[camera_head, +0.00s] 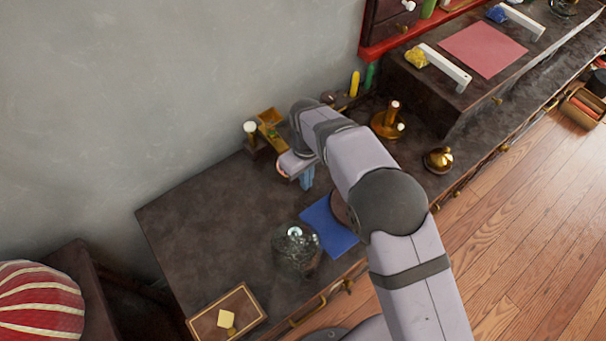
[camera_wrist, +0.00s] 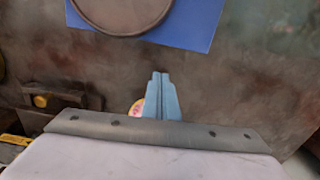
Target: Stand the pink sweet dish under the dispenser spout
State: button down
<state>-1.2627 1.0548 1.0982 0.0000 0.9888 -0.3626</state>
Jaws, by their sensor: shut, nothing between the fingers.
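My gripper (camera_head: 307,186) is shut and empty, its blue fingers pointing down over the dark counter. In the wrist view the fingertips (camera_wrist: 161,75) are together. A small pink piece with a yellowish edge (camera_wrist: 136,108) shows just left of the fingers, mostly hidden behind them and the gripper body; it may be the pink sweet dish. I cannot tell whether the fingers touch it. A yellow and wooden stand with a hopper (camera_head: 270,117), likely the dispenser, stands behind and left of my gripper. Its spout cannot be made out.
A blue mat (camera_head: 325,230) bears a round brown dish (camera_wrist: 84,22), partly behind my arm in the head view. A dark glass pot (camera_head: 296,250) stands left of the mat. A wooden tray (camera_head: 228,313) lies at front left. The counter's left part is clear.

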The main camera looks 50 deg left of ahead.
jog(key=shift+d+r+p, duration=0.2)
jog(key=shift+d+p, duration=0.15)
jog(key=shift+d, duration=0.65)
jog(key=shift+w+d+r, duration=0.1)
jog(key=shift+d+r, duration=0.1)
jog(key=shift+r, duration=0.15)
notch_tip(320, 180, up, 9)
jog(key=b, duration=0.2)
jog(key=w+d+r+m+y+b, duration=0.15)
jog(key=w+r, duration=0.25)
jog(key=w, duration=0.4)
jog(key=d+m+b, duration=0.2)
jog(key=d, duration=0.4)
jog(key=s+d+f+m+g+y+b, duration=0.15)
jog(key=s+m+g+y, duration=0.4)
jog(key=s+m, duration=0.7)
jog(key=w+f+m+t, duration=0.1)
jog(key=m, duration=0.5)
jog(key=w+f+m+t+y, duration=0.1)
jog(key=w+f+m+t, duration=0.1)
jog(key=m, duration=0.4)
jog(key=w+f+m+t+y, duration=0.1)
jog(key=w+m, duration=0.1)
jog(key=m, duration=0.3)
jog(key=shift+f+m+t, duration=0.25)
jog(key=shift+m+t, duration=0.1)
jog(key=shift+m, duration=0.05)
jog(key=shift+w+f+m, duration=0.15)
jog(key=shift+w+m, duration=0.15)
jog(key=shift+m, duration=0.8)
